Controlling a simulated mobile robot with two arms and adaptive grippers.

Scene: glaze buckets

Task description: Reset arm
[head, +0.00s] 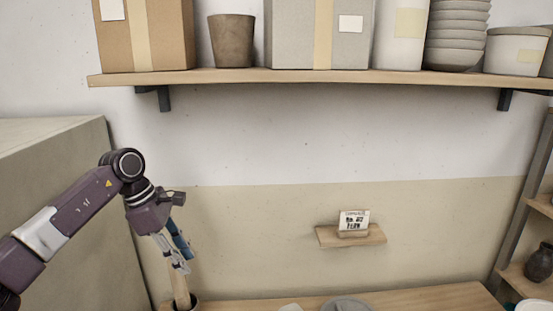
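My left gripper (181,262) points downward at the lower left, at the end of my purple arm, with grey and blue parts near its fingers. It is just above a pale wooden stick-like thing (181,288) that stands in a dark pot (187,302) at the bottom edge. I cannot tell whether the fingers touch the stick or how far apart they are. My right gripper is out of view.
A wooden shelf (300,77) above carries boxes, a brown pot (232,40), stacked bowls (457,35) and tubs. A small wall ledge (330,239) holds a card (353,222). A wooden table (430,298) is below. A large beige block (60,145) stands left.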

